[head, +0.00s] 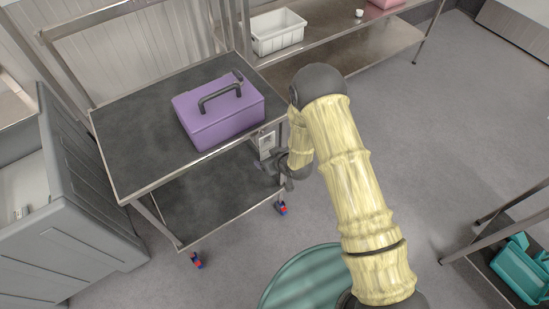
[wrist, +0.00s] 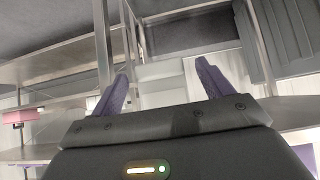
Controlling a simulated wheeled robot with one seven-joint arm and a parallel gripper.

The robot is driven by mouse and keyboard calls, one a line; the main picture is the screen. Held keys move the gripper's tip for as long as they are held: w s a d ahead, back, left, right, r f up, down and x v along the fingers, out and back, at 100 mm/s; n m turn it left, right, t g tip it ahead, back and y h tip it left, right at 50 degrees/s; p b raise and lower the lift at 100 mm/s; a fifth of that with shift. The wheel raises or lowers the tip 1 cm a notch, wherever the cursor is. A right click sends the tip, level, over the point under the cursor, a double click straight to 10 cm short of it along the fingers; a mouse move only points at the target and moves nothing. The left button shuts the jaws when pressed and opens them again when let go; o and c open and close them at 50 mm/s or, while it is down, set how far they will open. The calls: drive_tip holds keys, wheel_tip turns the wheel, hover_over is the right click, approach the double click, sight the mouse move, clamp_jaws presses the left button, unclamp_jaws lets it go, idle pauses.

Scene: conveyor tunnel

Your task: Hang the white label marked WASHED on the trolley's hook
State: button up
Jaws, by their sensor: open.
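The trolley (head: 140,150) has a dark top and a lower shelf in a metal frame. A small white label (head: 266,142) with dark marks hangs upright just below the right corner of the trolley's top; its wording is too small to read. The hook itself cannot be made out. My gripper (head: 272,168) is just below the label, beside the trolley's right end, apart from the label as far as I can tell. In the wrist view its two purple fingers (wrist: 162,80) stand wide apart with nothing held between them.
A purple case (head: 222,115) with a dark handle sits on the trolley's top. A grey bin (head: 90,190) stands left of it. A rack behind holds a white tub (head: 278,32). A teal round thing (head: 305,280) is in front.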

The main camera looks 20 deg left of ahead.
drive_tip(key=b+v, duration=0.2)
drive_tip(key=v, duration=1.5)
drive_tip(key=shift+s+r, duration=0.1)
drive_tip(key=shift+s, duration=0.05)
idle(0.3)
drive_tip(key=w+d+r+m+h, duration=0.2)
drive_tip(key=d+r+m+h, duration=0.15)
drive_tip(key=d, duration=0.45)
drive_tip(key=s+d+r+m+g+h, duration=0.3)
drive_tip(key=s+d+r+m, duration=0.3)
drive_tip(key=d, duration=0.8)
drive_tip(key=s+r, duration=0.3)
drive_tip(key=r, duration=0.2)
drive_tip(key=shift+d+r+h+p, duration=0.3)
drive_tip(key=shift+r+h+p, duration=0.05)
drive_tip(key=shift+p, duration=0.05)
drive_tip(key=shift+m, duration=0.25)
